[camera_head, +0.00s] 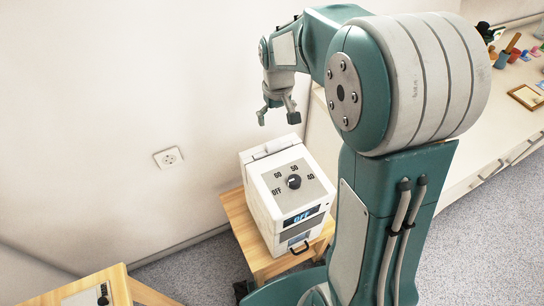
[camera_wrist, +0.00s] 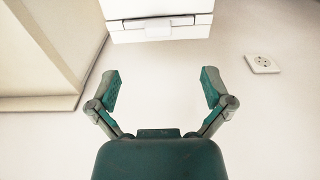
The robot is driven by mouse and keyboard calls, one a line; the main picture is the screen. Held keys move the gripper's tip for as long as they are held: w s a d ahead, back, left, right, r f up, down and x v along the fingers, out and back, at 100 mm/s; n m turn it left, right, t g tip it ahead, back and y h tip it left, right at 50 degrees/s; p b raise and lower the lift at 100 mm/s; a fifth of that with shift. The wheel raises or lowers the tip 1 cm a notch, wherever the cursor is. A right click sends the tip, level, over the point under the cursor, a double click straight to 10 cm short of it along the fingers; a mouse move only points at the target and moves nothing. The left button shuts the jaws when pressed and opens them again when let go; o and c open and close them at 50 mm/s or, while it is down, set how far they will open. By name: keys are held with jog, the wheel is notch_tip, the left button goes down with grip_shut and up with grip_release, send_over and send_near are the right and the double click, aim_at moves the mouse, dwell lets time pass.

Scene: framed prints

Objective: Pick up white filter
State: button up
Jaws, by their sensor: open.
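I cannot make out a separate white filter in either view. A white box-shaped device (camera_head: 287,185) with a dial marked OFF, 60, 50 and 40 and a small display stands on a small wooden table. Its white body also shows at the top of the wrist view (camera_wrist: 157,8). My gripper (camera_head: 278,117) is above and behind the device in the head view, near the wall. In the wrist view my gripper (camera_wrist: 160,85) is open, with nothing between its fingers, and the device is beyond the fingertips.
A wall socket (camera_head: 168,157) is on the white wall left of the device. Another wooden table (camera_head: 112,281) with a partly seen white item is at the lower left. A long white cabinet (camera_head: 478,150) on the right holds small objects and a framed print (camera_head: 525,96).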

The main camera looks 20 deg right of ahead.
send_near(273, 142)
jog(key=shift+s+f+g, duration=0.1)
jog(key=shift+f+g, duration=0.2)
notch_tip(273, 142, down, 5)
jog(key=shift+f, duration=0.2)
jog(key=f, duration=0.5)
jog(key=shift+w, duration=0.35)
jog(key=c, duration=1.4)
